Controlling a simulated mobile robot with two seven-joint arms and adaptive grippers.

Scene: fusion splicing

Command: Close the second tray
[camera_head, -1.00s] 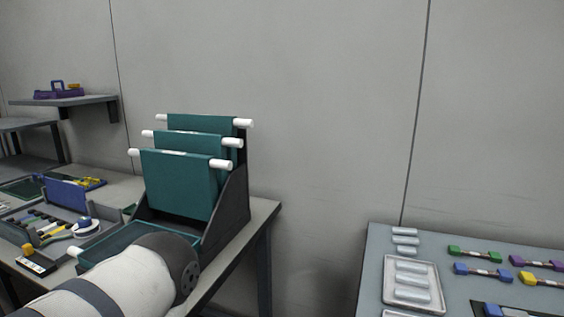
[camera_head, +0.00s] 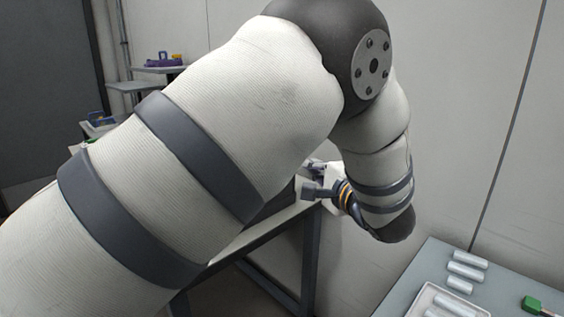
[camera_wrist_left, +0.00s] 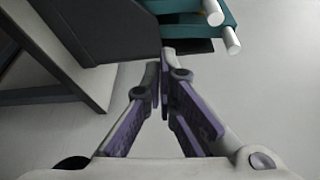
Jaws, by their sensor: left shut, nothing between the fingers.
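My left gripper (camera_head: 312,179) reaches past the table's right end in the head view. It also shows in the left wrist view (camera_wrist_left: 161,78), shut and empty. The dark tray stand (camera_wrist_left: 100,28) is just beyond the fingertips, up and left. Teal trays (camera_wrist_left: 190,8) with white rod ends (camera_wrist_left: 232,42) show at the upper right, apart from the fingers. I cannot tell which tray is the second one. In the head view my left arm hides the stand and trays. My right gripper is out of view.
A grey table (camera_head: 273,228) lies behind my left arm. Another table (camera_head: 408,287) at the lower right holds metal cylinders (camera_head: 467,271) and a green-ended piece (camera_head: 533,303). A wall shelf (camera_head: 160,69) is at the upper left. Floor space lies between the tables.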

